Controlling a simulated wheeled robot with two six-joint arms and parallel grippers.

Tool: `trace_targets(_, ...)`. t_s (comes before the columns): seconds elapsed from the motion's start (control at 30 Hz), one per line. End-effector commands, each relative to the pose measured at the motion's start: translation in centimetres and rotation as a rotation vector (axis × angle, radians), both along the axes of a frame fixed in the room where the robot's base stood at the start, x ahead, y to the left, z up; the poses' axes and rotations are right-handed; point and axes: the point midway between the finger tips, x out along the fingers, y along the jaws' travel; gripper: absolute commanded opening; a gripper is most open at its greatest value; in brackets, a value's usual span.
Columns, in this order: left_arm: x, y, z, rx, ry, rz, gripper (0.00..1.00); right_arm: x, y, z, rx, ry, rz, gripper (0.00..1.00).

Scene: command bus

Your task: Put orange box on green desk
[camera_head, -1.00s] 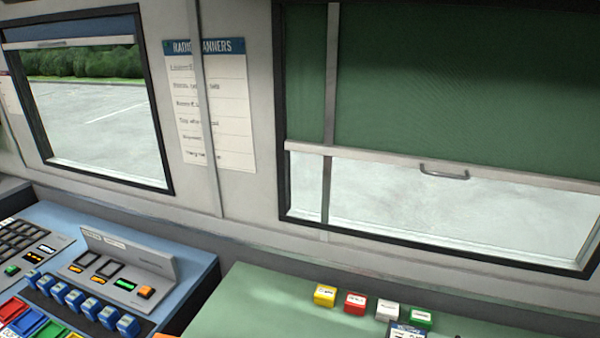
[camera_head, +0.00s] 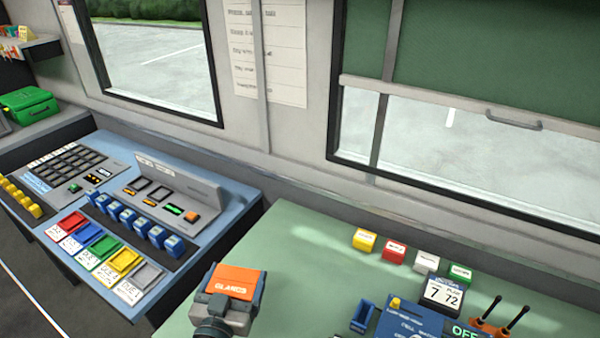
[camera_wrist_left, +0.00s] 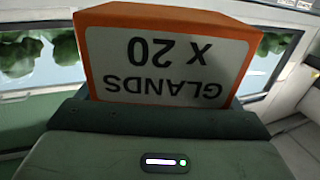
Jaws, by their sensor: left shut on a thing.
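The orange box (camera_head: 235,281) is in my left gripper (camera_head: 232,290), which is shut on it. In the head view the box is at the lower middle, over the left part of the green desk (camera_head: 290,262). I cannot tell whether its underside touches the desk. In the left wrist view the orange box (camera_wrist_left: 165,55) fills the upper middle, with a white label reading "GLANDS X 20" upside down. My right gripper is not in view.
A blue console (camera_head: 140,195) with buttons and coloured trays stands left of the desk. Small yellow, red, white and green blocks (camera_head: 394,252) line the desk's back. A calendar (camera_head: 443,293) and blue radio unit (camera_head: 415,322) are at right. Desk between is clear.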

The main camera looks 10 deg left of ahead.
Motion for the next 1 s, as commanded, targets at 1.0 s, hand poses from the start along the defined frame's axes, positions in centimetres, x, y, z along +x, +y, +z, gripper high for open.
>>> trace_targets(1.0, 7.3, -13.4, 4.7, 0.001, -0.005, -0.806, 0.60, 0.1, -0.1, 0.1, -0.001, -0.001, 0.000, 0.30)
